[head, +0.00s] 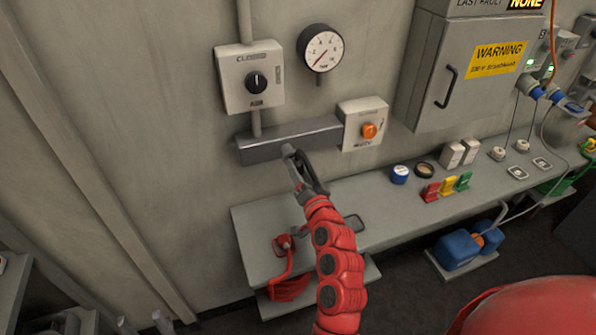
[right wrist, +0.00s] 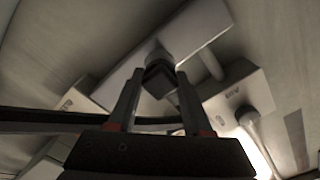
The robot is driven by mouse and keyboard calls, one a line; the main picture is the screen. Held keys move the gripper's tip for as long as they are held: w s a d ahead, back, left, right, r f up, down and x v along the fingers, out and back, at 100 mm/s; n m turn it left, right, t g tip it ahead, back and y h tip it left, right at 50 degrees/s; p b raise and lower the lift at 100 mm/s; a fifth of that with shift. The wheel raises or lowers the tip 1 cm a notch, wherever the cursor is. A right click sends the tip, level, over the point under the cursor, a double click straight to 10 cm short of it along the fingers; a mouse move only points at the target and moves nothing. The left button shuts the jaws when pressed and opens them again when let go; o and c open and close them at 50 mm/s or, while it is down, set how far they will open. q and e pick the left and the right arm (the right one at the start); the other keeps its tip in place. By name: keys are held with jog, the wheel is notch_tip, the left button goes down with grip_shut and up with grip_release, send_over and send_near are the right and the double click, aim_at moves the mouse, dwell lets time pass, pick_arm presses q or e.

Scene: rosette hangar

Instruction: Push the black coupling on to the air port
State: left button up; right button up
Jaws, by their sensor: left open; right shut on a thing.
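My right gripper (head: 292,160) is at the front of a grey block (head: 262,146) on the wall. In the right wrist view its two fingers (right wrist: 160,76) are shut on a dark piece, the black coupling (right wrist: 158,82). A round dark fitting, apparently the air port (right wrist: 159,58), shows right beyond the coupling, roughly in line with it. I cannot tell whether the coupling is seated on it or only close. In the head view the fingers mostly hide both. My left gripper (head: 142,321) is open and empty at the bottom left edge, low and away from the wall block.
A rotary switch box (head: 248,78) and a gauge (head: 321,50) are above the block; a box with an orange knob (head: 368,130) is right of it. A shelf (head: 375,205) below carries a blue cap (head: 400,174) and coloured tags (head: 447,187). A warning-labelled cabinet (head: 455,90) stands right.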

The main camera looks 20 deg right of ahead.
jog(key=shift+w, duration=0.5)
dwell(0.4)
jog(key=o, duration=1.2)
jog(key=shift+s, duration=0.1)
jog(key=shift+o, duration=0.7)
jog(key=shift+s+f+b, duration=0.1)
jog(key=shift+s+b, duration=0.3)
jog(key=shift+s, duration=0.15)
jog(key=s+p, duration=0.6)
jog(key=s, duration=1)
jog(key=shift+d, duration=0.25)
